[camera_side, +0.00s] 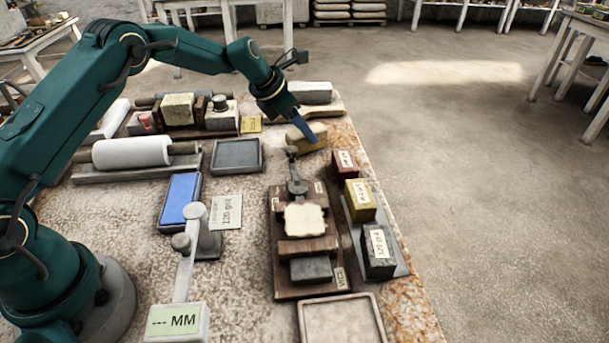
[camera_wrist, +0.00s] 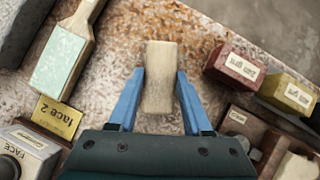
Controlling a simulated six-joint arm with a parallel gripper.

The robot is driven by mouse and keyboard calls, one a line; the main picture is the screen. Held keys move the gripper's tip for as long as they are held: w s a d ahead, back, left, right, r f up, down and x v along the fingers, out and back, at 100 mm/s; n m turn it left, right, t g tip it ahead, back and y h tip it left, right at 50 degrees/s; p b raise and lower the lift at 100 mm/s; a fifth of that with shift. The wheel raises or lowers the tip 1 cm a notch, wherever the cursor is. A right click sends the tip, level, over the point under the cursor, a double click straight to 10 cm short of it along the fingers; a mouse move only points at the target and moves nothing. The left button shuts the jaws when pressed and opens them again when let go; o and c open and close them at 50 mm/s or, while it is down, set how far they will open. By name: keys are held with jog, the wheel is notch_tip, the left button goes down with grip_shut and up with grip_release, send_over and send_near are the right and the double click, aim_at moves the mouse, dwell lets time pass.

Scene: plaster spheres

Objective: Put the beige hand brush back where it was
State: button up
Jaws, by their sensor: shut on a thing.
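The beige hand brush (camera_side: 298,140), a plain pale block from above, is between the blue fingers of my gripper (camera_side: 304,127) near the back right edge of the stone table. In the wrist view the brush (camera_wrist: 158,62) lies lengthwise between the fingertips of my gripper (camera_wrist: 159,76), which are shut on its sides. Its underside is hidden, and I cannot tell whether it touches the table. One blue finger covers part of it in the side view.
A wooden paddle with a pale green face (camera_wrist: 60,62) lies left of the brush in the wrist view. A red grit block (camera_side: 344,163) and a yellow one (camera_side: 360,200) stand in front. A dark wooden fixture (camera_side: 284,222) is close by. Bare stone (camera_wrist: 215,28) shows beyond the brush.

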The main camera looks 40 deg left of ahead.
jog(key=o, duration=1.2)
jog(key=shift+f, duration=0.1)
